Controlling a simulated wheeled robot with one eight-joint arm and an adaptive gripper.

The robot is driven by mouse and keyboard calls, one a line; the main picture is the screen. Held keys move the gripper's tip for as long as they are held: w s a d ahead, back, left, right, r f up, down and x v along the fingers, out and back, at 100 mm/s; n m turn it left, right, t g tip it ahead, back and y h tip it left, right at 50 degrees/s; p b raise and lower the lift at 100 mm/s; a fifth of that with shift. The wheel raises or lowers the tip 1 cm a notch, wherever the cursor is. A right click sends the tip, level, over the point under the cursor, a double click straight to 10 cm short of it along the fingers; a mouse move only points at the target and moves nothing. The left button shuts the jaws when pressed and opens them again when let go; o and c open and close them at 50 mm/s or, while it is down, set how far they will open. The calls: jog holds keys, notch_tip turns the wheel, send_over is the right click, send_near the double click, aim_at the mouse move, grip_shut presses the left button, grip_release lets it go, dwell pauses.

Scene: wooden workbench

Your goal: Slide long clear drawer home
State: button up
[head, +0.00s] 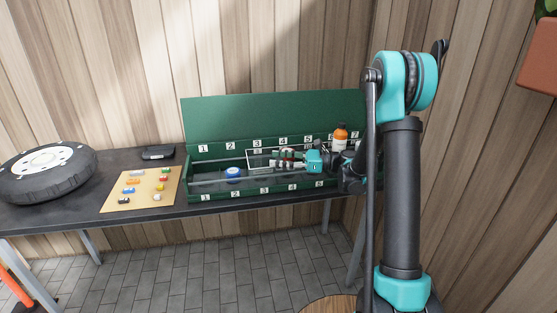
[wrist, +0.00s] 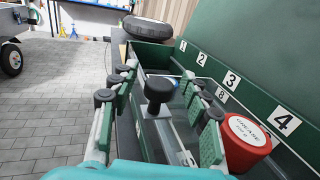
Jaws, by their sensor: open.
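The green box (head: 215,150) with its lid raised stands on the workbench, with numbered slots along its back and front. A long clear part with pale edges, seemingly the drawer, lies inside it; in the wrist view its pale rails (wrist: 172,140) run away from me. A black knob (wrist: 159,90) stands above these rails. My gripper (head: 277,157) reaches into the box from the right. In the wrist view the gripper (wrist: 158,75) is open, with green-padded fingers on either side of the knob. I cannot tell whether they touch it. The drawer's far end is partly hidden.
A board of small parts (head: 145,190) and a wheel (head: 45,172) lie left.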

jog(key=shift+a, duration=0.15)
grip_shut()
dwell(0.4)
jog(key=s+a, duration=0.3)
jog(key=a, duration=0.7)
jog(key=s+a, duration=0.3)
jog(key=a, duration=0.8)
jog(key=shift+a, duration=0.2)
jog(key=shift+s, duration=0.1)
jog(key=shift+c, duration=1.6)
grip_release()
jog(key=shift+a, duration=0.1)
jog(key=o, duration=0.3)
